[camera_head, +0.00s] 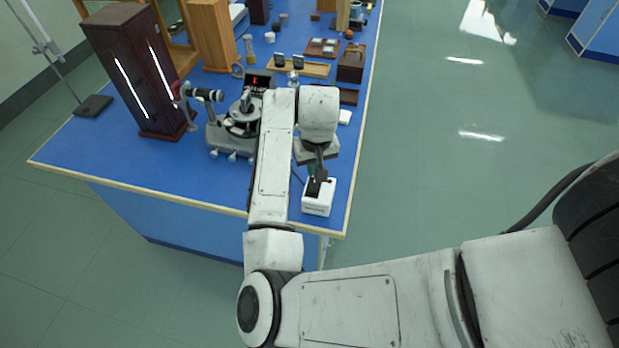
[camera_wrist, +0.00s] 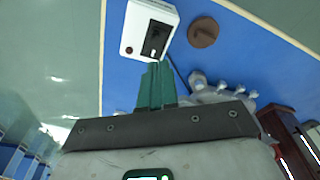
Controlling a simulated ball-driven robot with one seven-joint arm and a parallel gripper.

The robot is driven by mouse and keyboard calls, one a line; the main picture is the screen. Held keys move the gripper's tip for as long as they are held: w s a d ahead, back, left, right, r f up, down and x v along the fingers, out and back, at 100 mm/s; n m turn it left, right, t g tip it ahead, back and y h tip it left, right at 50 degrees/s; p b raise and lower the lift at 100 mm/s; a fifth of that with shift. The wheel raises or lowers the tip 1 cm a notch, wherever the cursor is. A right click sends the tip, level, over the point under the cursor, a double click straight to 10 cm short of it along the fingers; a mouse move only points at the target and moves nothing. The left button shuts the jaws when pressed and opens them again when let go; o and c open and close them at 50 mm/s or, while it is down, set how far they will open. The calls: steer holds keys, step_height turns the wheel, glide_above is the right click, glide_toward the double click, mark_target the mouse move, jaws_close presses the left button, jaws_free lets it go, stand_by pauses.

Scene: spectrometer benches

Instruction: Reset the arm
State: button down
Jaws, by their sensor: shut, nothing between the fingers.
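My gripper (camera_wrist: 154,86) shows in the wrist view with its green fingers together and nothing between them. In the head view my gripper (camera_head: 313,172) is partly hidden by my wrist, over the near right corner of the blue bench. A white box with a black switch (camera_wrist: 150,33) lies just past the fingertips in the wrist view. The same white box (camera_head: 317,206) stands at the bench corner in the head view. I cannot tell whether the fingers touch it.
The blue bench (camera_head: 85,150) holds a spectrometer (camera_head: 222,135) left of my arm and a tall dark wooden cabinet (camera_head: 125,60). A wooden tray (camera_head: 315,68) and a brown box (camera_head: 351,62) stand farther back. A brown disc (camera_wrist: 203,32) lies beside the white box. The floor to the right is clear.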

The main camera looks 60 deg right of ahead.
stand_by(0.3)
steer(key=s+d+r+h+b, duration=0.1)
steer(key=s+d+r+h, duration=0.15)
steer(key=d, duration=0.35)
steer(key=s+a+f+n+y+b, duration=0.1)
steer(key=s+a+f+n, duration=0.1)
steer(key=s+a+f, duration=0.2)
steer(key=s+a+f+n+y+b, duration=0.1)
steer(key=s+a+f+n, duration=0.2)
steer(key=a, duration=0.8)
steer(key=s+a+f+n+y+b, duration=0.1)
steer(key=s+a+f+n, duration=0.1)
steer(key=s+a+f, duration=0.4)
steer(key=shift+s+a+f+n, duration=0.3)
steer(key=shift+s+a+f, duration=0.1)
steer(key=shift+s+a, duration=0.25)
steer(key=shift+y, duration=0.25)
